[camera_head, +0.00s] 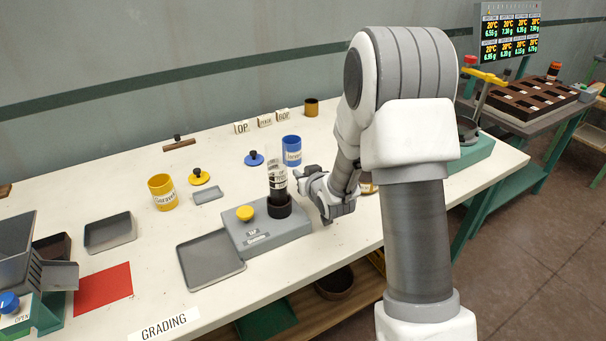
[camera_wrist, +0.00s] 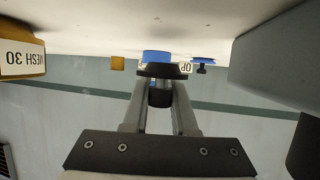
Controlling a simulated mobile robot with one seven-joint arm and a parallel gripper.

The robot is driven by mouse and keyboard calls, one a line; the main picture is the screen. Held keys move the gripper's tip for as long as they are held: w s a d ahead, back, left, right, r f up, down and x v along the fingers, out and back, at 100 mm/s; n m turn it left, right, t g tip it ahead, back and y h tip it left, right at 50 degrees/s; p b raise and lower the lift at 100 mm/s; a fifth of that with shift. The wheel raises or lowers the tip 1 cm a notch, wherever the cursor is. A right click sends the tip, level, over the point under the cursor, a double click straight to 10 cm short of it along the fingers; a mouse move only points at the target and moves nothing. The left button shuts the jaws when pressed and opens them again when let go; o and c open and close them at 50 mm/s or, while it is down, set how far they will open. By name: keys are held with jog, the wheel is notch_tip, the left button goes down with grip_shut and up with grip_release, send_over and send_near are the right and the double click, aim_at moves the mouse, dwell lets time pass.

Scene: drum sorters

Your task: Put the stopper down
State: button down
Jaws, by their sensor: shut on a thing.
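In the wrist view, which is upside down, my gripper (camera_wrist: 160,104) is shut on a black stopper (camera_wrist: 158,71) by its narrow knob. The stopper has a wide round flange that faces the table side of the picture. In the head view my gripper (camera_head: 308,180) is low over the white table, just right of the clear tube (camera_head: 276,168) on the grey tapping device (camera_head: 248,232). The held stopper is hard to make out there. The gap between stopper and table cannot be told for certain.
A blue cup (camera_head: 291,150) and a blue knobbed lid (camera_head: 254,158) stand behind. A yellow cup (camera_head: 162,191), yellow knobbed lid (camera_head: 199,177) and grey tray (camera_head: 211,262) are left. A MESH 30 container (camera_wrist: 20,50) is close beside my gripper. Bare table (camera_head: 335,130) shows behind.

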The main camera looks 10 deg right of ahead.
jog(key=shift+f+b, duration=0.3)
jog(key=shift+b, duration=0.2)
jog(key=shift+f+b, duration=0.3)
jog(key=shift+b, duration=0.1)
jog(key=shift+r, duration=0.1)
jog(key=c, duration=0.7)
grip_release()
